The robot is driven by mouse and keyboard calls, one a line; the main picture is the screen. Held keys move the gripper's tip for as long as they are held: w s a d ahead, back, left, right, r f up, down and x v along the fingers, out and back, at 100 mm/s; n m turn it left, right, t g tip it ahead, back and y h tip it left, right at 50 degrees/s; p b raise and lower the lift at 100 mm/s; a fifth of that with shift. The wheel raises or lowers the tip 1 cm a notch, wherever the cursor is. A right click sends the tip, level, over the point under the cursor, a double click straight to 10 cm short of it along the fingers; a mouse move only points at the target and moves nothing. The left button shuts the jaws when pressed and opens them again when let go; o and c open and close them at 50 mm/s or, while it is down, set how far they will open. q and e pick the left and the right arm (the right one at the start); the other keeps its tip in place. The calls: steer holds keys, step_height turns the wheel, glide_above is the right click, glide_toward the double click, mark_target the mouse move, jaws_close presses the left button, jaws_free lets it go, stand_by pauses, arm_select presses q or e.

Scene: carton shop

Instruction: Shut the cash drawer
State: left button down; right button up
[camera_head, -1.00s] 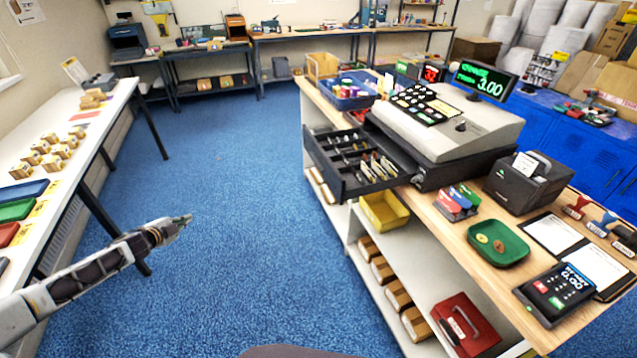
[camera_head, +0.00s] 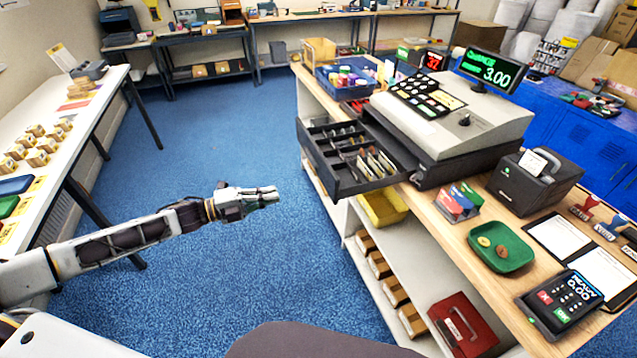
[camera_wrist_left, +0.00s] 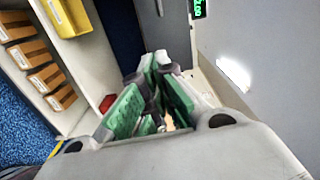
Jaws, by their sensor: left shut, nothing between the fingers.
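The black cash drawer (camera_head: 345,165) sticks out from the left side of the cash register (camera_head: 455,115) on the wooden counter. Coins and upright notes lie in its compartments. My left gripper (camera_head: 272,194) is shut and empty, to the left of the drawer and apart from it, above the blue floor. In the left wrist view its green-padded fingers (camera_wrist_left: 152,98) are together, with a dark panel beyond them that I cannot identify for certain. My right gripper is not in view.
A yellow bin (camera_head: 383,207) and small cartons (camera_head: 380,265) sit on the shelf below the counter. A blue tray (camera_head: 343,82) of small items stands behind the drawer. The blue floor (camera_head: 270,130) left of the counter is clear.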

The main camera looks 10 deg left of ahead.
arm_select(q)
steer(key=shift+s+d+r+m, duration=0.1)
steer(key=shift+s+r+m, duration=0.05)
steer(key=shift+m, duration=0.45)
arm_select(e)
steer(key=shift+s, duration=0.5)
arm_select(q)
steer(key=shift+d, duration=0.1)
